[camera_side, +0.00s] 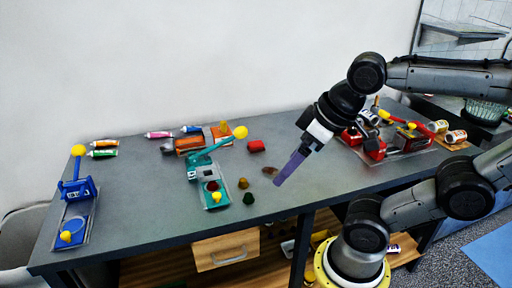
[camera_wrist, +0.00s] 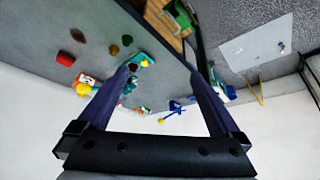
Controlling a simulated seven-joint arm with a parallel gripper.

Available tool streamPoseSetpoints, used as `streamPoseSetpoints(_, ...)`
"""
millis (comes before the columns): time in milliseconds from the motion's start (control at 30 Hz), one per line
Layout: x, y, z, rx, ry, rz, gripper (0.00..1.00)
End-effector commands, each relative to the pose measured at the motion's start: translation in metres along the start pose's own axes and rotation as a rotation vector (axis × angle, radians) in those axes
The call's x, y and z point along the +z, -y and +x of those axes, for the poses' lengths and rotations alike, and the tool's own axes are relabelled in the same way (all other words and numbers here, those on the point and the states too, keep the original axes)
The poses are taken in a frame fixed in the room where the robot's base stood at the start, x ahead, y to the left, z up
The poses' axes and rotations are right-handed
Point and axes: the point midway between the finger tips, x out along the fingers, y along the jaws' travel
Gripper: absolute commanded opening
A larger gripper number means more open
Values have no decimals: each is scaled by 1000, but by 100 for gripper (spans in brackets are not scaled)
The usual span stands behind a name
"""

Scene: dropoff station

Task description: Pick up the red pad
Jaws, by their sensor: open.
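The red pad (camera_side: 256,146) lies on the grey table, right of the teal device (camera_side: 205,168) in the side view. In the wrist view the red pad (camera_wrist: 66,58) is at the left, outside the space between the fingers. My gripper (camera_side: 279,182) has long purple fingers and points down and left above the table. It is to the right and nearer the front edge than the pad, apart from it. In the wrist view my gripper (camera_wrist: 160,72) is spread open with nothing held between the fingers.
A brown piece (camera_side: 270,170), an olive piece (camera_side: 243,183) and a green piece (camera_side: 248,198) lie near the pad. A blue device (camera_side: 78,190) stands at the left. A red device (camera_side: 374,148) stands at the right. Small tubes (camera_side: 104,148) lie along the back.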

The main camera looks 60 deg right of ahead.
Motion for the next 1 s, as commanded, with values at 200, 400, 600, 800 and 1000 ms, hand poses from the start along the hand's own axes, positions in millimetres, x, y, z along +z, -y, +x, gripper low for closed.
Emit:
streamPoseSetpoints(200, -80, -12, -32, 29, 22, 76, 100)
streamPoseSetpoints(400, -161, -50, -30, 79, 92, 196, 100)
streamPoseSetpoints(600, -224, -108, -1, 126, 169, 327, 100)
streamPoseSetpoints(800, -258, -186, 50, 164, 254, 463, 100)
streamPoseSetpoints(1000, -255, -274, 115, 192, 341, 600, 100)
